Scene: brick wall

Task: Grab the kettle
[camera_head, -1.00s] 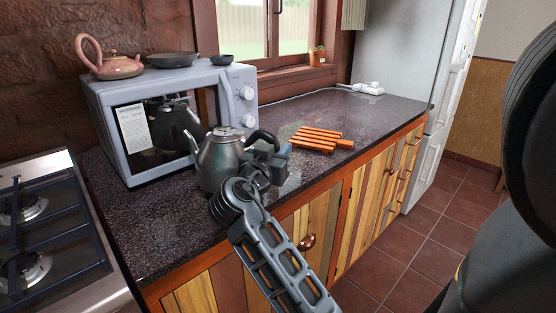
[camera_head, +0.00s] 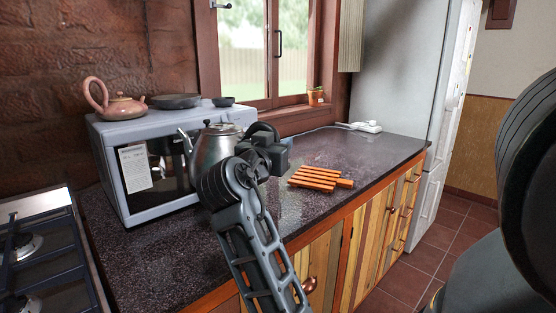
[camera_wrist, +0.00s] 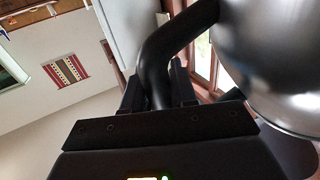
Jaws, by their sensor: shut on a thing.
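The kettle (camera_head: 211,146) is grey metal with a black handle and a spout pointing left. In the head view it is in front of the microwave, and my arm hides its lower part. My gripper (camera_head: 266,143) is at the handle on its right side. In the wrist view my gripper (camera_wrist: 160,88) is shut on the black handle (camera_wrist: 172,45), which passes between the fingers. The kettle's shiny body (camera_wrist: 275,60) fills the right of that view. The kettle looks raised above the counter, roughly upright.
A blue-grey microwave (camera_head: 128,188) stands behind the kettle, with a pink teapot (camera_head: 121,107) and dark dishes on top. An orange slatted trivet (camera_head: 318,179) lies to the right on the dark counter (camera_head: 150,255). A gas stove (camera_head: 35,250) is at left. The counter's far right is mostly clear.

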